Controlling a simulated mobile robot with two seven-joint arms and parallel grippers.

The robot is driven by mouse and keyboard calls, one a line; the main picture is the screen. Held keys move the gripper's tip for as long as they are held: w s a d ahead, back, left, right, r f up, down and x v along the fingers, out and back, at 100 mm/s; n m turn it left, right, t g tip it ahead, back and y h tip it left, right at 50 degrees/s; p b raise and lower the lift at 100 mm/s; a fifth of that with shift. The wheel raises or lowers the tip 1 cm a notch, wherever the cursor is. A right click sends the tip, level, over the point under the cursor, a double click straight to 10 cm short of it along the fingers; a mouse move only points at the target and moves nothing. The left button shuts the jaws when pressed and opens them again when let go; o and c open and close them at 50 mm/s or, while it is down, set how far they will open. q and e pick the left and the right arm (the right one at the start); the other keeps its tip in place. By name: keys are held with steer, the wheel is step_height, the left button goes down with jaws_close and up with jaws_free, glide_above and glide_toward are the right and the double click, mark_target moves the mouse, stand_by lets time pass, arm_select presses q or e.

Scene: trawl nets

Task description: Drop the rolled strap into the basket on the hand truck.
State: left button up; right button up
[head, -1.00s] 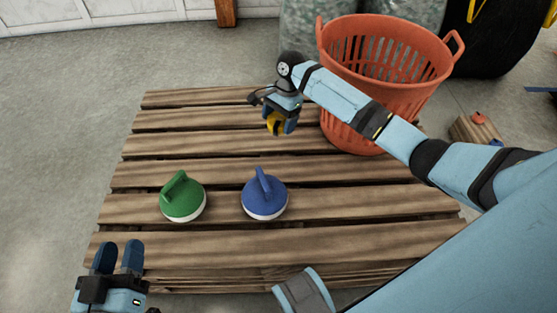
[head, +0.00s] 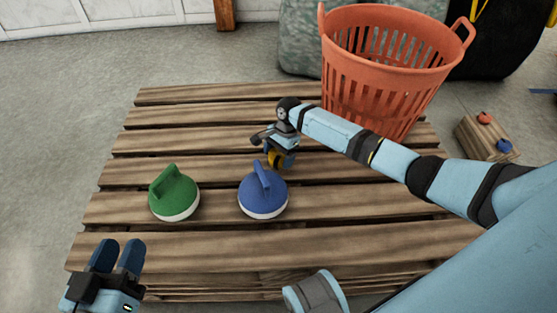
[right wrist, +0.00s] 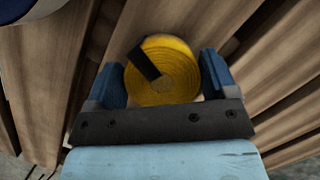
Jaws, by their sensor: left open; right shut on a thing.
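The rolled strap (head: 273,159) is a yellow coil with a black end piece. My right gripper (head: 281,155) is shut on it, low over the wooden pallet and just behind the blue stone. In the right wrist view the coil (right wrist: 165,78) sits between the two blue fingers of my right gripper (right wrist: 165,80). The orange slatted basket (head: 395,45) stands upright at the back right, beyond my right arm, which hides part of its lower side. I cannot make out a hand truck. My left gripper (head: 118,257) is open and empty at the front left.
A blue stone with a handle (head: 263,198) and a green one (head: 174,195) stand on the slatted pallet (head: 150,250). A wooden block with small red and blue stones (head: 480,138) is at the right. The pallet's back left is clear.

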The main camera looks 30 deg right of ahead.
steer(key=shift+f, duration=0.55)
steer(key=shift+r, duration=0.1)
steer(key=o, duration=0.9)
steer(key=shift+f, duration=0.2)
steer(key=shift+o, duration=0.2)
